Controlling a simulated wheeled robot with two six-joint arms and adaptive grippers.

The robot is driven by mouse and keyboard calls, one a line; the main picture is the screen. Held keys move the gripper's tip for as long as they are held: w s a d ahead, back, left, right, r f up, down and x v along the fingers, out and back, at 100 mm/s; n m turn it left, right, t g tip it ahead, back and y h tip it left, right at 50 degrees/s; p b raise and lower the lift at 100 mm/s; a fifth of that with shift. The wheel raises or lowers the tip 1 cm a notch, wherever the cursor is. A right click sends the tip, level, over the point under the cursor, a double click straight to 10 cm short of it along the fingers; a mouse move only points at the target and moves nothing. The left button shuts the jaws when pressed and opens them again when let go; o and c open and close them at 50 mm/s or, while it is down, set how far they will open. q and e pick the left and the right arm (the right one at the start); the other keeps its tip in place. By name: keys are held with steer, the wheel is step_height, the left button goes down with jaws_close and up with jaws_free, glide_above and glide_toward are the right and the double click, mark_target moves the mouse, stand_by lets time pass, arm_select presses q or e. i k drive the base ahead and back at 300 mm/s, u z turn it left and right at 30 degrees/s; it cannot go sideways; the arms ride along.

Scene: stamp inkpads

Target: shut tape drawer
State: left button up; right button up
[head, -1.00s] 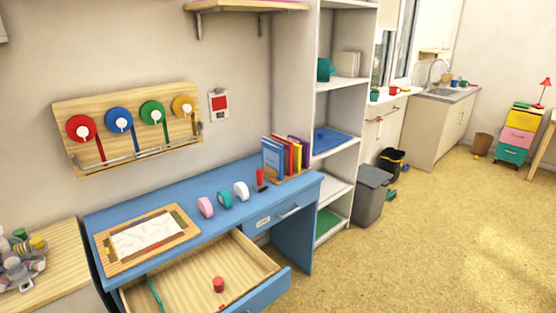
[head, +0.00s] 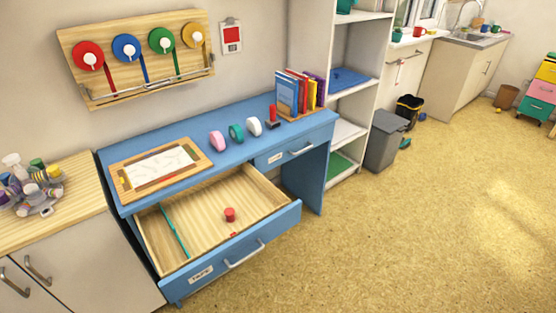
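The tape drawer (head: 285,220) is the left drawer of the blue desk (head: 190,128), and it is pulled well out. It has a blue front with a silver handle (head: 244,254) and a white label (head: 201,273) whose text is hard to read. Inside its wooden tray lie a red cylinder-shaped item (head: 230,214), a small red piece (head: 234,234) and a thin teal strip or divider (head: 175,232). Neither of my grippers shows in the head view.
Pink, teal and white tape rolls (head: 236,133) stand on the desk beside a framed board (head: 160,167). The right drawer (head: 290,152) is shut. A wooden-topped cabinet (head: 75,205) adjoins on the left. The floor (head: 400,230) in front and to the right is clear.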

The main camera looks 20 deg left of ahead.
mark_target(263, 213)
steer(key=u, duration=0.75)
steer(key=k, duration=0.25)
steer(key=u, duration=0.05)
